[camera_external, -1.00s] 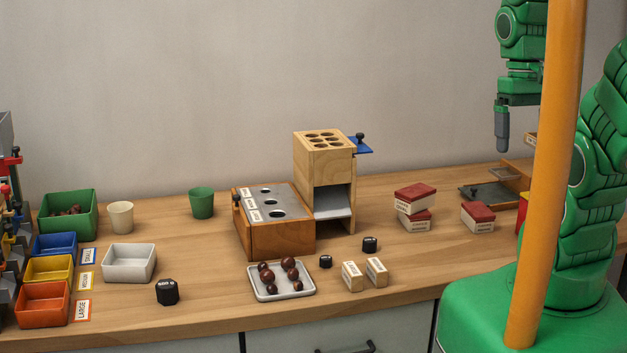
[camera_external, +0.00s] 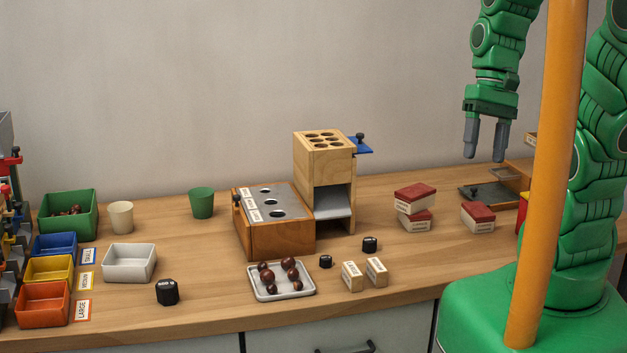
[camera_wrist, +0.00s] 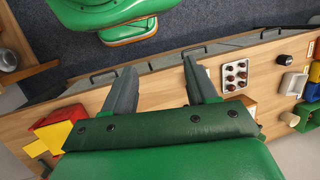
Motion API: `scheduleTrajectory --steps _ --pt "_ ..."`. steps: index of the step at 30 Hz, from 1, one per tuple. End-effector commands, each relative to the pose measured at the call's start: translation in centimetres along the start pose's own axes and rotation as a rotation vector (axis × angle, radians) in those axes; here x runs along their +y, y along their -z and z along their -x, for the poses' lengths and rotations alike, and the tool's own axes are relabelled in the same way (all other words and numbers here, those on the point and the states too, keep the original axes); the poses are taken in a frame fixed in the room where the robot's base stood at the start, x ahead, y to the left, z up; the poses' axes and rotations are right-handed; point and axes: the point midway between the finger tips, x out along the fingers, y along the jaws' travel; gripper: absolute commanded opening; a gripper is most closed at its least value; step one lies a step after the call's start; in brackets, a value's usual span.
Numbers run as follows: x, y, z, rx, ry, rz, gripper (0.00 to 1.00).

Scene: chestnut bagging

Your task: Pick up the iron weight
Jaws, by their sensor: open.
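The large one appears at the right of the wrist view (camera_wrist: 285,60). My gripper (camera_external: 486,152) is open and empty, pointing down high above the right part of the bench, well to the right of all three weights. Its two grey fingers are apart in the wrist view (camera_wrist: 163,85).
A tray of chestnuts (camera_external: 252,279) and two small pale blocks (camera_external: 353,276) lie near the weights. Wooden stands (camera_external: 283,240) rise behind them. Red-lidded boxes (camera_external: 415,199) sit below and left of my gripper. An orange post (camera_external: 555,150) crosses the view's right side.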

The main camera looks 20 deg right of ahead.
Motion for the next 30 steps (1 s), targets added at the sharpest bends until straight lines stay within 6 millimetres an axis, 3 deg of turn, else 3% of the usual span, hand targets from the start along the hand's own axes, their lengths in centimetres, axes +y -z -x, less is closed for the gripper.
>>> scheduleTrajectory --steps 15,30 --pt "-7.3 6.1 -3.6 -0.143 0.319 -0.116 0.57" --pt "-12.1 12.8 -6.8 -0.27 0.593 -0.341 0.57"
